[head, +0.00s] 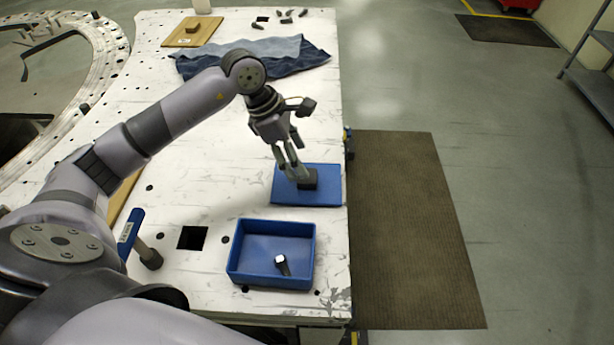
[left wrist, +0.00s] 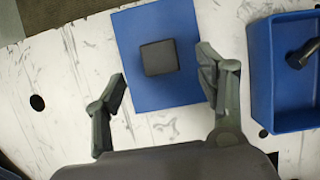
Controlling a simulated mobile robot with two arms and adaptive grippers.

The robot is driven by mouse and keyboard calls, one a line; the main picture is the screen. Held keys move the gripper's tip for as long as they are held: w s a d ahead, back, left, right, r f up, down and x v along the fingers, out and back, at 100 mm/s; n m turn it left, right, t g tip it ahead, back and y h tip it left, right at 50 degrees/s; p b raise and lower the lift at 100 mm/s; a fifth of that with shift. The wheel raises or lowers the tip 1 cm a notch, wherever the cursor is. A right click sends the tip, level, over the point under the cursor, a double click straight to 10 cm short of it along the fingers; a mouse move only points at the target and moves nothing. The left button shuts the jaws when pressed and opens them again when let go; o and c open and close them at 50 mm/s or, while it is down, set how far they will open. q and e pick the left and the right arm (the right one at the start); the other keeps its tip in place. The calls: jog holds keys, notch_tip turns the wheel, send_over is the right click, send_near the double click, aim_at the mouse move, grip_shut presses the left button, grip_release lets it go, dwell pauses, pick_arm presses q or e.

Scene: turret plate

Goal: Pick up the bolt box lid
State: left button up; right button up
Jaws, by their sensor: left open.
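The bolt box lid (head: 318,194) is a flat blue rectangle with a dark square block on top, the knob (head: 308,179). It lies on the white table near its right edge. In the left wrist view the lid (left wrist: 130,62) and its knob (left wrist: 159,58) show between the fingers. My left gripper (head: 295,176) is open and above the lid, its fingers on either side of the knob and apart from it in the left wrist view. The open blue bolt box (head: 235,262) stands nearer, with one bolt (head: 282,265) inside. My right gripper is not in view.
A blue-handled hammer (head: 133,238) is left of the box, near a square hole (head: 192,238) in the table (head: 190,200). A blue cloth (head: 255,55), a wooden board (head: 190,37) and small dark parts (head: 288,14) lie at the far end.

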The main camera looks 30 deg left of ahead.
aim_at(307, 181)
pick_arm(q)
jog(key=shift+w+d+f, duration=0.1)
jog(key=shift+d+f, duration=0.1)
jog(key=shift+f, duration=0.3)
jog(key=shift+f+p, duration=0.3)
jog(key=shift+p, duration=0.15)
jog(key=p+x, duration=0.2)
jog(key=x, duration=0.1)
jog(key=shift+a+f, duration=0.15)
jog(key=shift+f, duration=0.15)
jog(key=shift+w+f, duration=0.15)
jog(key=shift+f, duration=0.4)
jog(key=shift+c, duration=0.5)
jog(key=c, duration=1.2)
